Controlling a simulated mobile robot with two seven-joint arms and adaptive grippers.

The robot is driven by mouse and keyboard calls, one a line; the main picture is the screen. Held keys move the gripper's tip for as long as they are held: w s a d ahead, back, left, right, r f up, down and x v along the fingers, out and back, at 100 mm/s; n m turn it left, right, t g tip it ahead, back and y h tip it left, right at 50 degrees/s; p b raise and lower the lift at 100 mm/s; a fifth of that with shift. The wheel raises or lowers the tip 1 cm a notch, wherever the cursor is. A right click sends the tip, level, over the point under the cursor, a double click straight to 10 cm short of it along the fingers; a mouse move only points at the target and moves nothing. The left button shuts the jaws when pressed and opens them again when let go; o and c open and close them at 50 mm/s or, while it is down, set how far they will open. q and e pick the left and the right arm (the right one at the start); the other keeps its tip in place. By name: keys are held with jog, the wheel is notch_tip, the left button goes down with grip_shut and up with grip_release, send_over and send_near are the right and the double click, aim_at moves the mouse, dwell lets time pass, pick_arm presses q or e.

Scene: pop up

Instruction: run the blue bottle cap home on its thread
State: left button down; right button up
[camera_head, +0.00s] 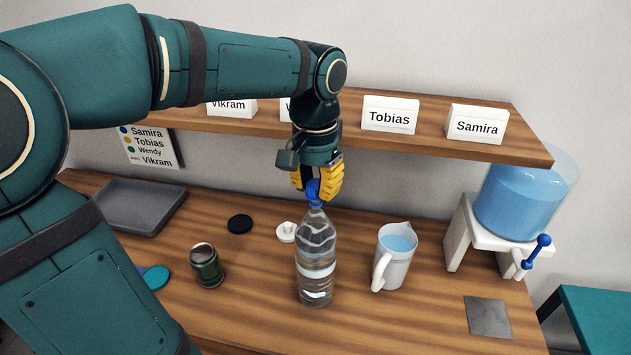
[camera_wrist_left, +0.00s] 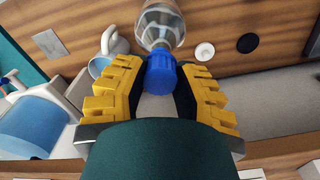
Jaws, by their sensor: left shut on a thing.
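The clear bottle (camera_head: 315,262) stands upright on the wooden counter, with water inside. The blue bottle cap (camera_head: 314,193) is at the top of its neck; how far down the thread it sits cannot be told. My left gripper (camera_head: 318,186) comes from above, its yellow fingers shut on the cap and partly covering it. In the left wrist view the cap (camera_wrist_left: 160,75) sits between the fingertips of the left gripper (camera_wrist_left: 159,70), with the bottle (camera_wrist_left: 161,25) beyond it. My right gripper is not in view.
A jug of water (camera_head: 397,258) stands close right of the bottle, a can (camera_head: 206,266) to the left. A white lid (camera_head: 286,232) and black lid (camera_head: 240,224) lie behind. The name-card shelf (camera_head: 430,135) overhangs the back; a water dispenser (camera_head: 520,205) stands right.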

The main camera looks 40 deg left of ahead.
pick_arm(q)
jog(key=shift+f+b, duration=0.55)
jog(key=shift+f, duration=0.3)
